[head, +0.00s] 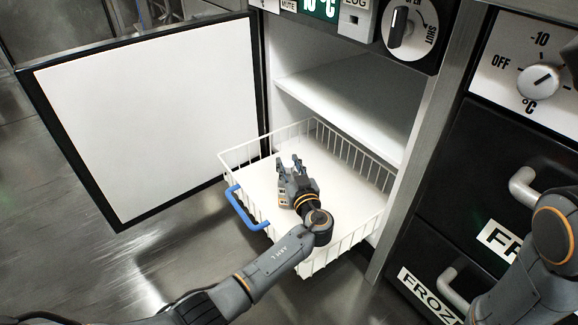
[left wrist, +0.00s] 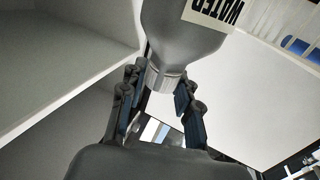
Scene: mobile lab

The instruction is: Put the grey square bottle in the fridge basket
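The grey bottle (left wrist: 183,42), with a white label reading WATER, fills the upper middle of the left wrist view. Its ribbed neck end sits between the two fingers of my left gripper (left wrist: 160,88), which look closed in on both sides of it. In the head view my left gripper (head: 290,163) is over the white wire basket (head: 353,152) of the open fridge. The bottle is hidden there behind the gripper, so I cannot tell whether it touches the basket floor. My right gripper is out of view; only part of my right arm shows.
The basket is pulled out and has a blue handle (head: 246,208) at its front. The open fridge door (head: 150,105) stands at the left. A white shelf (head: 345,95) is above the basket. Dark freezer drawers (head: 480,190) are at the right. The basket floor around the gripper looks clear.

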